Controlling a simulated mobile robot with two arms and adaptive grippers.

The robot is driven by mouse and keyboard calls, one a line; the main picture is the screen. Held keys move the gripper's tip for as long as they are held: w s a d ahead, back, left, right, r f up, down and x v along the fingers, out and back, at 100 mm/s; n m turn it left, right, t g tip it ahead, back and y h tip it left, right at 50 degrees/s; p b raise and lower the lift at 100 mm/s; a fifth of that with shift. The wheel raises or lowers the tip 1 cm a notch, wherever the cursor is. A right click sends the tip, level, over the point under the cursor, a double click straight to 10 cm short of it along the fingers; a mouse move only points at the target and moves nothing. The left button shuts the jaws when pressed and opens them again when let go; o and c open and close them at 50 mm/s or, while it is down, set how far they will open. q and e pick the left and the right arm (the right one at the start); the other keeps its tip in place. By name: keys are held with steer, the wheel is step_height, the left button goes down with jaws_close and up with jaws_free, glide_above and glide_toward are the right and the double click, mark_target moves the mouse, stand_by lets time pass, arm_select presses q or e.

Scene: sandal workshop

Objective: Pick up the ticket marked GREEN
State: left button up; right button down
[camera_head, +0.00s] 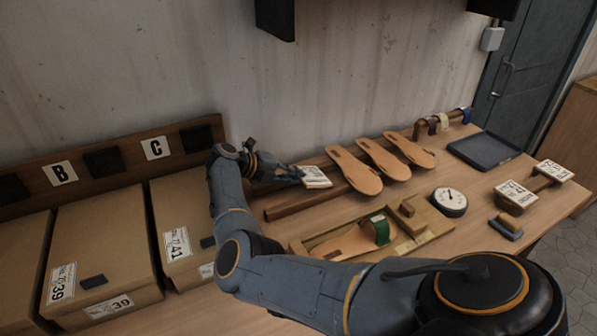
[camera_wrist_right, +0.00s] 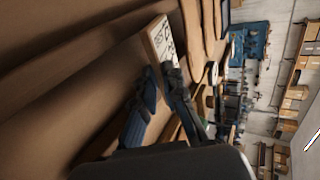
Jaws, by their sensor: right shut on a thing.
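My right gripper (camera_head: 298,175) is shut on the ticket's near edge. In the right wrist view the ticket (camera_wrist_right: 163,42) sticks out past the fingertips of the right gripper (camera_wrist_right: 158,76). I cannot tell whether the ticket still touches the wood. My left gripper is not in view.
Several tan soles (camera_head: 358,171) lie close right of the ticket. A wooden jig (camera_head: 425,233) holds a sandal with a green strap (camera_head: 381,230). Right are a round dial (camera_head: 449,201), more white tickets (camera_head: 516,193) and a dark tray (camera_head: 485,151). Cardboard boxes (camera_head: 105,245) stand left.

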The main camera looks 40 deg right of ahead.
steer(key=a+f+b+v, duration=0.1)
steer(key=f+b+v, duration=0.1)
steer(key=v, duration=1.1)
steer(key=shift+w+a+b, duration=0.2)
steer(key=shift+a+b, duration=0.05)
steer(key=shift+b, duration=0.6)
steer(key=shift+f, duration=0.15)
